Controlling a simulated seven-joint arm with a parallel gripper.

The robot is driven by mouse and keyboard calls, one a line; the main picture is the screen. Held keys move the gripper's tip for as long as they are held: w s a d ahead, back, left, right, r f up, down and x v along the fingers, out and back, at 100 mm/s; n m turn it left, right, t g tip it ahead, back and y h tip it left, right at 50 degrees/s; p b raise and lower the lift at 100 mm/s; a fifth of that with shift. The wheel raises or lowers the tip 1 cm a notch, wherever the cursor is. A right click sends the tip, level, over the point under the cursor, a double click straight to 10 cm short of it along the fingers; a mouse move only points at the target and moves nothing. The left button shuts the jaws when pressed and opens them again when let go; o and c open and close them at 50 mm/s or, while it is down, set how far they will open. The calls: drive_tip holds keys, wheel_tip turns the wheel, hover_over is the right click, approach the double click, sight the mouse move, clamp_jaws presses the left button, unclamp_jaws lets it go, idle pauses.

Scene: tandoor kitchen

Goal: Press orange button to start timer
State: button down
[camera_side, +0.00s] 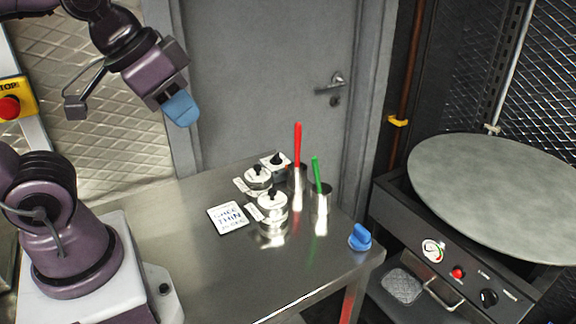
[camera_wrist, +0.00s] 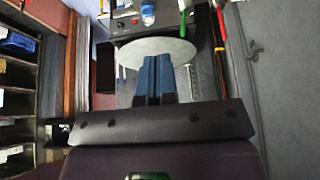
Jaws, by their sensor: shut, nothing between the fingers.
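In the side view a small round button (camera_side: 457,272), red to orange-red, sits on the dark front panel (camera_side: 470,277) of the griddle unit, between a round dial (camera_side: 433,250) and a black knob (camera_side: 488,297). No other orange button shows clearly. My gripper (camera_side: 181,110) is high at the upper left, above the back of the steel table, far from the panel and touching nothing. Its blue fingers are shut together and empty; the wrist view also shows them (camera_wrist: 153,78) closed. In that view the panel is small near the top, and the button is too small to make out surely.
The steel table (camera_side: 180,265) holds lidded tins, a white card (camera_side: 228,217), cups with red (camera_side: 298,150) and green (camera_side: 317,172) handles, and a blue object (camera_side: 360,237) at its right corner. A large round plate (camera_side: 500,190) tops the unit. A red stop button (camera_side: 9,107) is at left.

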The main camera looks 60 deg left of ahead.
idle(0.3)
wheel_tip(320, 180, up, 6)
drive_tip(key=w+a+r+n+h, duration=0.1)
drive_tip(key=w+a+r+n, duration=0.1)
drive_tip(key=w+n, duration=0.3)
drive_tip(key=w+a+r+n+h, duration=0.1)
drive_tip(key=w+a+r+n, duration=0.15)
drive_tip(key=w, duration=0.45)
drive_tip(key=w+a+f+n+t+h, duration=0.1)
drive_tip(key=w+a+f+n, duration=0.2)
drive_tip(key=w+a+n, duration=0.55)
drive_tip(key=w+a+f+n+t+h, duration=0.1)
drive_tip(key=w+a+f+n+t, duration=0.15)
drive_tip(key=w+a+n, duration=0.6)
wheel_tip(320, 180, down, 26)
drive_tip(key=w+a+m, duration=0.1)
drive_tip(key=m, duration=0.1)
drive_tip(key=shift+w+a+r+g, duration=0.15)
drive_tip(key=shift+w+a+g, duration=0.15)
drive_tip(key=shift+w+g, duration=0.05)
drive_tip(key=shift+f, duration=4.4)
